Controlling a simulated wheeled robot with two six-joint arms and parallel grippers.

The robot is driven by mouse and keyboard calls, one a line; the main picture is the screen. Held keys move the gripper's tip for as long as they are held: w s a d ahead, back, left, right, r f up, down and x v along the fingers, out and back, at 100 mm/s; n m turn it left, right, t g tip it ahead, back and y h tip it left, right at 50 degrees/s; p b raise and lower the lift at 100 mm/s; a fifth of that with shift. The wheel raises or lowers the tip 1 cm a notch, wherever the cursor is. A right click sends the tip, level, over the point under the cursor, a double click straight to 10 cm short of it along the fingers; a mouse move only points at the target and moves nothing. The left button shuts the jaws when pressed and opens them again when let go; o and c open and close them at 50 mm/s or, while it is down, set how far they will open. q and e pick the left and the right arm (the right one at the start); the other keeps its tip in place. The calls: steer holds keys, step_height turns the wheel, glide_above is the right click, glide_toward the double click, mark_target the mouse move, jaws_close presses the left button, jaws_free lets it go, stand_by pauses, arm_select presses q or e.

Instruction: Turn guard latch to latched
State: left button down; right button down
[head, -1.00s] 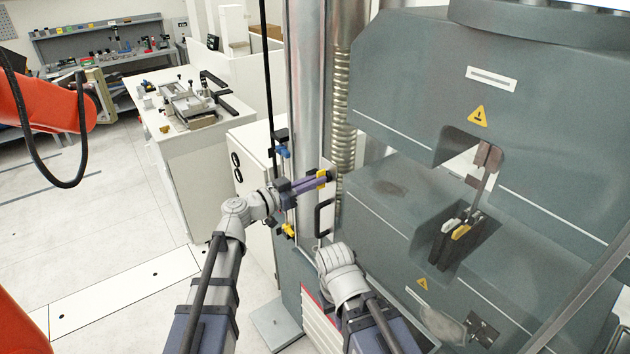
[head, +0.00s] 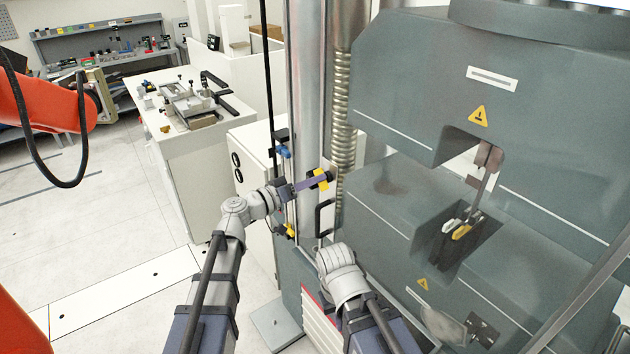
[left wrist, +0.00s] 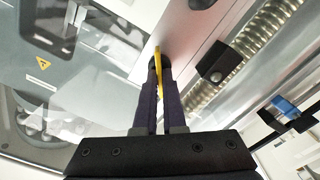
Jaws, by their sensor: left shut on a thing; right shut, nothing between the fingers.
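The guard latch, a yellow tab (head: 322,180) with black parts, sits on the pale upright strip at the left side of the test machine. My left gripper (head: 317,181) reaches it from the left and is shut on it. In the left wrist view the two dark fingers (left wrist: 159,85) pinch the yellow tab (left wrist: 158,70) edge-on between them. The fingers partly hide the latch. My right arm's wrist is low in the head view, below the latch; its fingers are hidden.
A black guard handle (head: 323,217) is just below the latch. The grey machine (head: 400,225) fills the right side. A steel column (head: 305,110) and ribbed hose (head: 341,130) stand behind. A white cabinet (head: 250,160) is to the left, with open floor beyond.

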arm_select(q)
steer(key=n, duration=1)
steer(key=shift+w+a+f, duration=0.1)
steer(key=shift+f, duration=0.15)
steer(key=shift+n, duration=0.4)
steer(key=c, duration=1)
jaws_free()
steer(key=v, duration=0.7)
steer(key=shift+s+a, duration=0.25)
steer(key=shift+a, duration=0.05)
steer(key=shift+f, duration=0.1)
